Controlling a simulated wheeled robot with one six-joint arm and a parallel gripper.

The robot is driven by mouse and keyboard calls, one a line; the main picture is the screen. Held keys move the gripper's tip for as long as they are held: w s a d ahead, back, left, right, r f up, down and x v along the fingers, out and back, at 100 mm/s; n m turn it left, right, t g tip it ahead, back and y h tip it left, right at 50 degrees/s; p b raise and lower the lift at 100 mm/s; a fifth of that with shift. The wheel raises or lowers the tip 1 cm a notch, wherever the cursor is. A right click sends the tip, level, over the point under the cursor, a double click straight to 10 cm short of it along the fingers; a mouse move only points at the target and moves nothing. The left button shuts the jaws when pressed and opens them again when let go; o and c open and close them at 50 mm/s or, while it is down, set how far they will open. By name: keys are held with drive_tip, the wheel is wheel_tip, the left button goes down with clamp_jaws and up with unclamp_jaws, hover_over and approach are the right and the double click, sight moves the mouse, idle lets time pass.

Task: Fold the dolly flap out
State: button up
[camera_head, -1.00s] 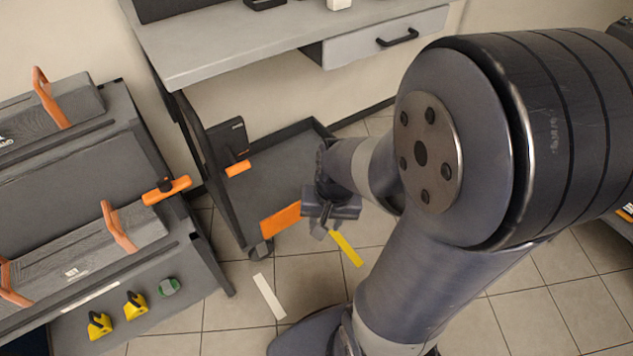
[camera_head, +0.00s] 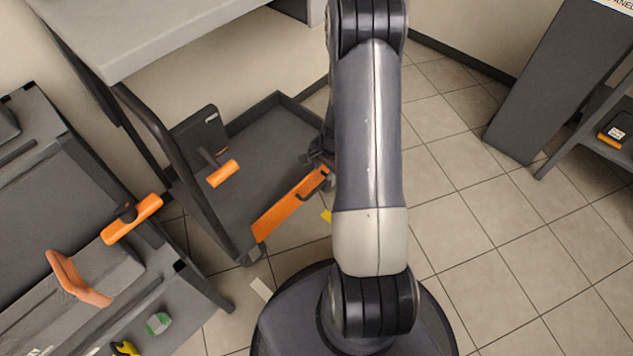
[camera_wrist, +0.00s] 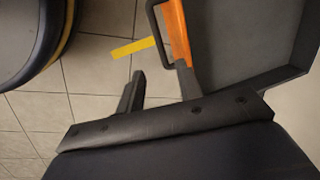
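The dolly (camera_head: 272,135) is a low dark grey platform with a raised rim and an upright push frame on its left. Its orange flap (camera_head: 284,208) runs along the front edge, with a small dark handle near its right end. In the wrist view the flap (camera_wrist: 177,32) and its looped black handle (camera_wrist: 152,18) lie just beyond my fingertips. My gripper (camera_wrist: 160,68) is open, with floor visible between the fingers. The right fingertip overlaps the flap's end in the picture; I cannot tell whether it touches. In the head view my arm partly hides the gripper.
A grey workbench (camera_head: 150,35) stands behind the dolly. A grey cart with orange handles (camera_head: 130,218) is close on the left. Yellow tape (camera_wrist: 133,48) marks the floor by the flap. Tiled floor on the right is open, up to a dark stand (camera_head: 545,85).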

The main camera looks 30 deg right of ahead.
sight(318, 187)
drive_tip(key=f+b, duration=0.1)
drive_tip(key=f, duration=0.2)
drive_tip(key=w+f+b, duration=0.1)
drive_tip(key=f, duration=0.2)
drive_tip(key=f+b, duration=0.1)
drive_tip(key=f, duration=0.3)
drive_tip(key=shift+w+a, duration=0.4)
clamp_jaws()
